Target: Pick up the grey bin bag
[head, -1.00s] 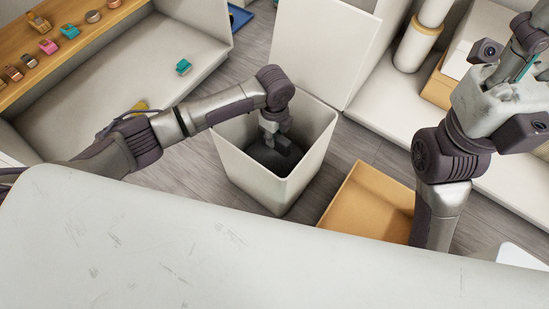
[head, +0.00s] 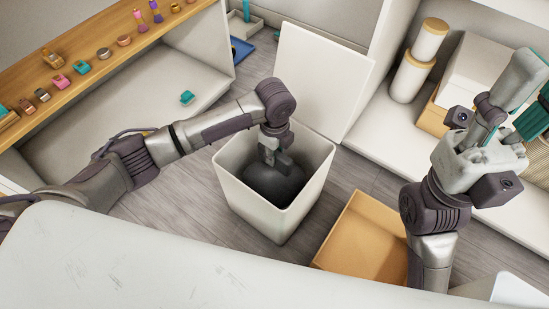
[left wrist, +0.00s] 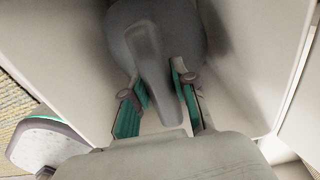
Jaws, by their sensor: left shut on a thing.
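The grey bin bag (head: 268,188) is a dark rounded bundle inside the open white bin (head: 245,198). My left gripper (head: 274,160) reaches down into the bin from above and is shut on the top of the bag. In the left wrist view the bag's narrow neck (left wrist: 152,65) runs between the two teal-padded fingers, and its round body (left wrist: 165,20) lies beyond. The lower part of the bag is hidden by the bin wall. My right gripper (head: 521,108) is raised at the far right, with its fingers apart and empty.
The bin's tall white lid (head: 325,80) stands up behind it. An open tan box (head: 362,240) sits on the floor to its right. A wooden shelf (head: 110,60) with several small charms is at left. White cylinders (head: 415,70) stand at the right.

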